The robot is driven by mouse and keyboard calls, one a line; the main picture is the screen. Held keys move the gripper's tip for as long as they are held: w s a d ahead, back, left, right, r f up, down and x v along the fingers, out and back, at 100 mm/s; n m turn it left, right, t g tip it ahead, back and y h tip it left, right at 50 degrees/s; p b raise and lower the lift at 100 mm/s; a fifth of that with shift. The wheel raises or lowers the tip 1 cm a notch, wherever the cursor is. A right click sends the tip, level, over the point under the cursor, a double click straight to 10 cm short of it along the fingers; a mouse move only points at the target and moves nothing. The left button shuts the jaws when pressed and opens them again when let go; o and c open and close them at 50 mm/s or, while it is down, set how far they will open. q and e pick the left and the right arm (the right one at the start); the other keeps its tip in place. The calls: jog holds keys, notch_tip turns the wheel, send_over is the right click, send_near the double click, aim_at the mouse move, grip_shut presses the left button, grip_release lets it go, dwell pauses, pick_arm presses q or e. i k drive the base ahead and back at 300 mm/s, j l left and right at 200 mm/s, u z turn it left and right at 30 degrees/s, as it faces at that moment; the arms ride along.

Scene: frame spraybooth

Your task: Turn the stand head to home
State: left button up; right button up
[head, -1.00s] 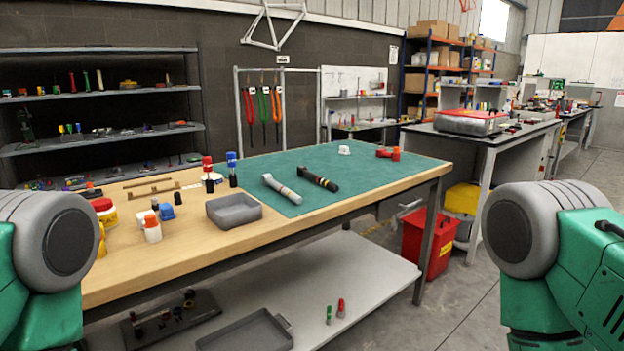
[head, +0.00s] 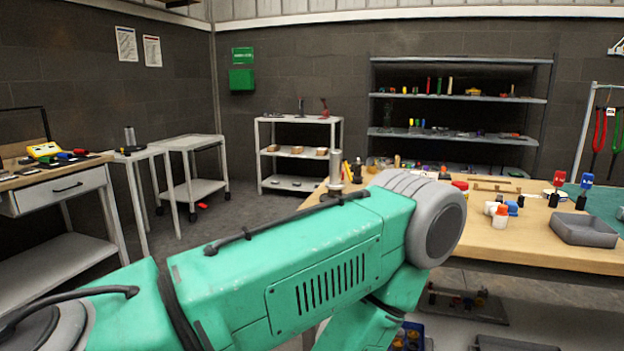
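No part is clearly recognisable as the stand head. A grey upright cylinder on a round base (head: 337,170) stands at the left end of the wooden workbench (head: 490,237), partly hidden behind my green arm. Another grey upright post (head: 130,138) stands on a small side table at the left. I cannot tell which, if either, is the stand. My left arm crosses the middle of the head view, but its gripper is out of sight. My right gripper is also out of view.
A grey tray (head: 584,230), orange-capped bottle (head: 500,217) and small parts lie on the workbench. A wheeled trolley (head: 196,170), a small shelf (head: 297,153) and a drawer bench (head: 62,193) stand left and behind. A tall shelf (head: 455,102) lines the back wall.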

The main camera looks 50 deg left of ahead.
aim_at(337, 174)
jog(key=k+z, duration=0.2)
jog(key=z, duration=0.15)
jog(key=k+z, duration=0.2)
jog(key=z, duration=0.2)
jog(key=k+l+z, duration=0.15)
jog(key=z, duration=0.2)
jog(key=k+j, duration=0.1)
jog(key=j, duration=0.85)
jog(key=k+j+z, duration=0.1)
jog(key=j, duration=0.35)
jog(key=k+j, duration=0.15)
jog(key=j, duration=0.3)
jog(key=k+j, duration=0.1)
jog(key=j, duration=0.4)
jog(key=j+z, duration=0.1)
jog(key=j, duration=0.35)
jog(key=k+j, duration=0.1)
jog(key=j, duration=0.35)
jog(key=k+j, duration=0.1)
jog(key=j, duration=0.35)
jog(key=k+j, duration=0.15)
jog(key=j, duration=0.3)
jog(key=k+j, duration=0.1)
jog(key=j, duration=0.35)
jog(key=k+j, duration=0.1)
jog(key=j, duration=0.4)
jog(key=k+j, duration=0.1)
jog(key=j, duration=0.35)
jog(key=k+j, duration=0.1)
jog(key=j, duration=0.35)
